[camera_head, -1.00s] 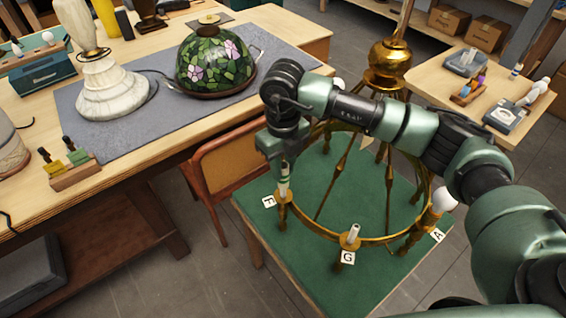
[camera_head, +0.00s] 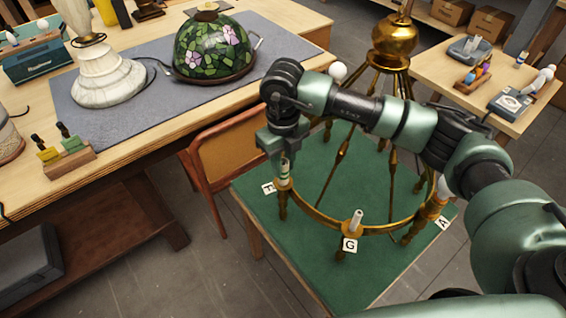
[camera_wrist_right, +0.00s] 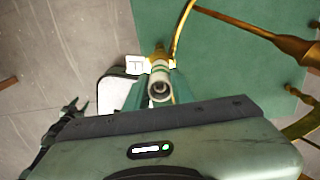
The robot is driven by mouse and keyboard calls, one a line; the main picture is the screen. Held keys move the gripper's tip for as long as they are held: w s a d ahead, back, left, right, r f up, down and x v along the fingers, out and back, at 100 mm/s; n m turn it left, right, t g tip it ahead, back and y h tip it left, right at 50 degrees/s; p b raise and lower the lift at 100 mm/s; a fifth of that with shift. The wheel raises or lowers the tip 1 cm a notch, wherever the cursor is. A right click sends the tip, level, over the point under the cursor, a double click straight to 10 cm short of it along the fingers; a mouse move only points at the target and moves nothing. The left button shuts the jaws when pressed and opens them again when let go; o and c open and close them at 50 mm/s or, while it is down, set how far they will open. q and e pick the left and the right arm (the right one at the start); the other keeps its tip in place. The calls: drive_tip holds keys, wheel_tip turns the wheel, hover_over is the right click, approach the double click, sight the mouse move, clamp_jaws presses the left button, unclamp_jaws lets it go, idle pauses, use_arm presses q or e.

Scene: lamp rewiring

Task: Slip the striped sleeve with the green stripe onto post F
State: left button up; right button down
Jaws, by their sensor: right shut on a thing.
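My right gripper (camera_head: 284,172) is shut on the striped sleeve (camera_head: 284,170), a pale upright tube with a green stripe. It is at post F (camera_head: 283,187) on the brass ring, beside the F label (camera_head: 268,188). The sleeve stands right at the top of the post; how far it is over the post is hard to tell. In the right wrist view the sleeve (camera_wrist_right: 159,87) shows end-on between the fingers, with its open top towards the camera and brass just beyond it.
The brass ring (camera_head: 318,217) stands on a green-topped table (camera_head: 370,270). Post G (camera_head: 356,220) carries a pale sleeve, and a label A (camera_head: 443,223) is at the right. A chair (camera_head: 230,160) and a workbench with a stained-glass shade (camera_head: 214,48) stand left.

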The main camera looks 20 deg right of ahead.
drive_tip(key=shift+f+b, duration=0.15)
drive_tip(key=shift+b, duration=0.25)
idle(0.5)
drive_tip(key=c, duration=1.1)
unclamp_jaws()
